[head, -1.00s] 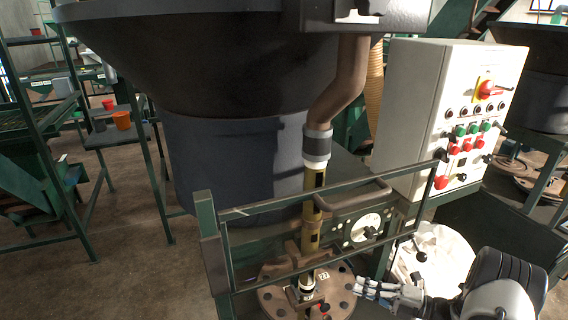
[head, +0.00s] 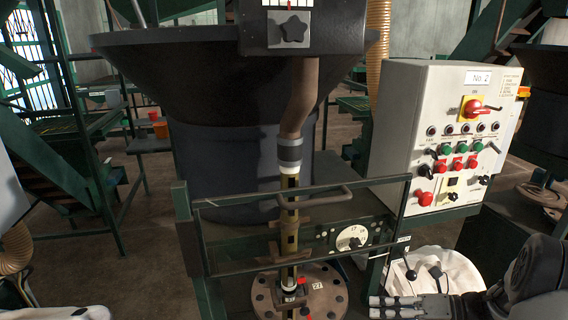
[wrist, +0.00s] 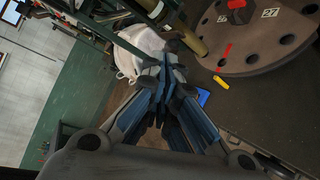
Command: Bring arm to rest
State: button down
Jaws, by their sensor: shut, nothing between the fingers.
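My gripper (head: 395,306) shows at the lower right of the head view, its fingers pointing left, in front of the white bulk bag (head: 440,272). In the wrist view my gripper (wrist: 167,88) is shut and empty, its fingers together. The white bag (wrist: 140,48) shows beyond the fingertips there. The gripper looks apart from the bag and from the round flange plate (head: 325,292), which also shows at the upper right of the wrist view (wrist: 275,50).
A green guard rail (head: 190,235) stands before the dark hopper (head: 225,160). A white control box (head: 445,130) with knobs stands at the right. In the wrist view, a yellow piece (wrist: 221,82) and a blue piece (wrist: 203,97) lie on the dark surface below the flange.

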jog(key=s+a+r+n+g+h, duration=0.5)
jog(key=s+a+r+n+h, duration=0.2)
jog(key=s+a+r+n, duration=0.7)
jog(key=s+d+r+n+t+h, duration=0.1)
jog(key=s+n, duration=0.4)
jog(key=n, duration=0.5)
jog(key=s+d+r+n+t+h, duration=0.1)
jog(key=s+d+n+t+h, duration=0.2)
jog(key=n, duration=0.7)
jog(key=s+t+h, duration=0.1)
jog(key=s+h, duration=0.1)
jog(key=h, duration=0.1)
jog(key=shift+s+d+r, duration=0.2)
jog(key=shift+d, duration=0.05)
jog(key=shift+r, duration=0.1)
